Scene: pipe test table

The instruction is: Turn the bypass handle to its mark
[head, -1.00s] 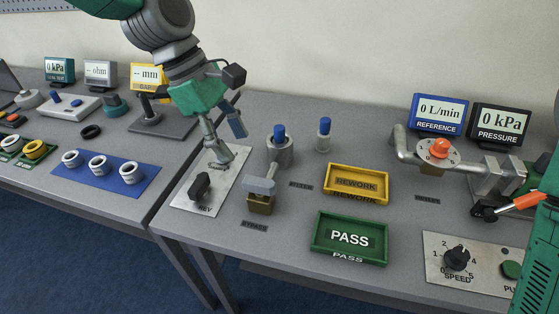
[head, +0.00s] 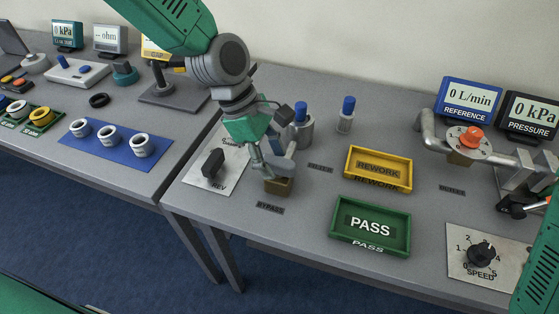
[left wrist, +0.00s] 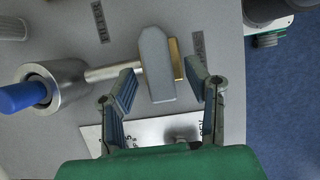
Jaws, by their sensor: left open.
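The bypass handle (head: 281,166) is a grey flat lever above a brass block (head: 279,187), behind the BYPASS label (head: 270,208). My left gripper (head: 264,168) is at the handle, pointing down, and partly hides it in the head view. In the left wrist view the open left gripper (left wrist: 162,72) has one finger on each side of the handle (left wrist: 156,60), with gaps showing. A pipe (left wrist: 108,72) runs from the handle to a round socket. I cannot make out the handle's mark. The right gripper is not clearly visible.
A blue-topped plug (head: 300,118) stands in a socket behind the handle. The REV switch plate (head: 207,174) lies left of it. Yellow REWORK (head: 378,169) and green PASS (head: 370,225) trays are to the right. A flanged pipe (head: 466,139) stands farther right.

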